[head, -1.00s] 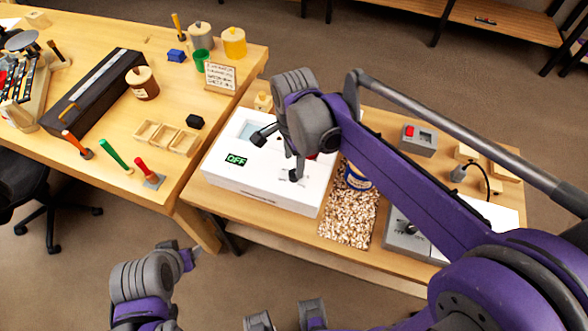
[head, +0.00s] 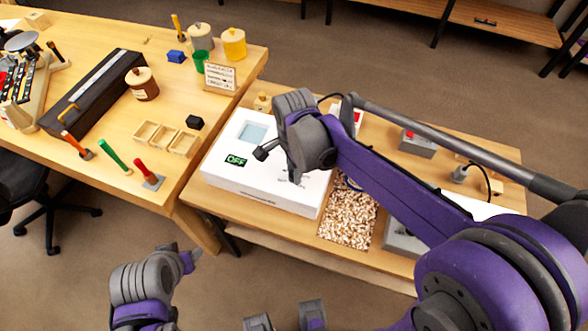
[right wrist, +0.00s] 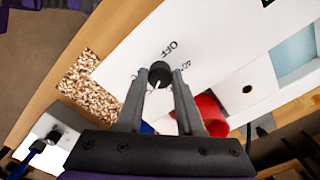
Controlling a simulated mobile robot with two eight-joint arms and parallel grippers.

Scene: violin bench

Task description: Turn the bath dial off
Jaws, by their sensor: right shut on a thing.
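The bath is a white box (head: 277,194) on the lower bench, with a blue-grey window and a small display (head: 236,161) reading OFF in green. Its black dial (right wrist: 160,73) shows in the right wrist view, on the white panel below the printed word OFF. A short white mark is on the dial. My right gripper (right wrist: 158,84) is shut on the dial, a fingertip at each side. In the head view my right gripper (head: 279,166) is over the bath and hides the dial.
A tray of pale chips (head: 347,217) lies right of the bath. A red object (right wrist: 211,114) is close beside my right fingers. A grey box with a red button (head: 418,145) stands farther right. The wooden table at left holds jars and tools.

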